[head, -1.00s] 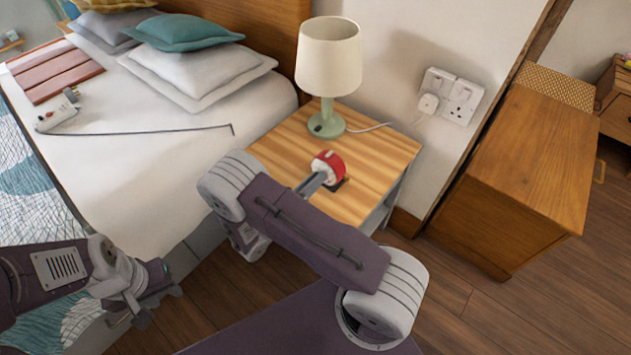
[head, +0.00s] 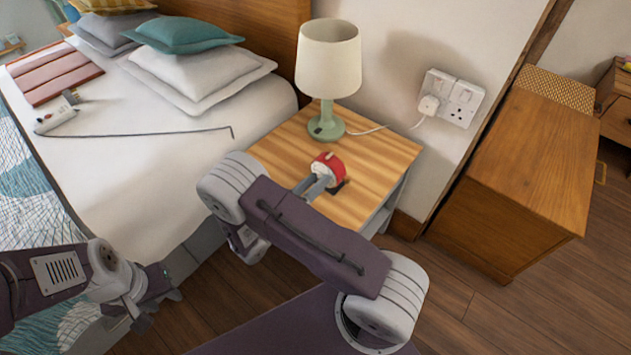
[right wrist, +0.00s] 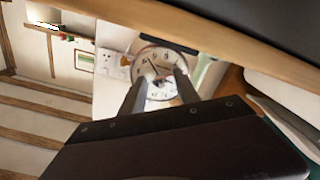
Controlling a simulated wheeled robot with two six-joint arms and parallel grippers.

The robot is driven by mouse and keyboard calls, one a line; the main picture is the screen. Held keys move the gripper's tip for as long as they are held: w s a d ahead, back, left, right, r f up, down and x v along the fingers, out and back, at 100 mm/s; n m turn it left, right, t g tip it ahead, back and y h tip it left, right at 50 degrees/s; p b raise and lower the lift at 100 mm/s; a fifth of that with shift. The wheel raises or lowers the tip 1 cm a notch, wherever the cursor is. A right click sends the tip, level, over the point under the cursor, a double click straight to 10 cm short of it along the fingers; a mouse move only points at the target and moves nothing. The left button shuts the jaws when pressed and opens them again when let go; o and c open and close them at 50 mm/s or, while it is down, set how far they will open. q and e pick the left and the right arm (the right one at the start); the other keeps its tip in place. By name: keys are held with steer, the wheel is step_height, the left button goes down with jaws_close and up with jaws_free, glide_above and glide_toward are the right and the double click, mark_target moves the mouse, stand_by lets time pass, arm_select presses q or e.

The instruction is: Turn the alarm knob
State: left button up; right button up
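The alarm clock (head: 328,168) is red with a pale face and sits on the wooden nightstand (head: 370,158). In the right wrist view its round numbered face (right wrist: 158,60) is straight ahead. A small pale and dark part near the face's lower middle shows between my fingertips; I cannot tell clearly if it is the knob. My right gripper (head: 317,184) is at the clock's front, its two fingers apart; they also show in the right wrist view (right wrist: 161,77). Whether they touch the clock is unclear. My left gripper (head: 158,296) is low at the left, away from the clock.
A lamp (head: 329,60) with a green base stands behind the clock, its cord running to a wall socket (head: 452,98). The bed (head: 150,165) is left of the nightstand. A wooden cabinet (head: 525,165) stands right.

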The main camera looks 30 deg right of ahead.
steer(key=shift+a, duration=0.1)
steer(key=p+v, duration=0.1)
steer(key=v, duration=0.8)
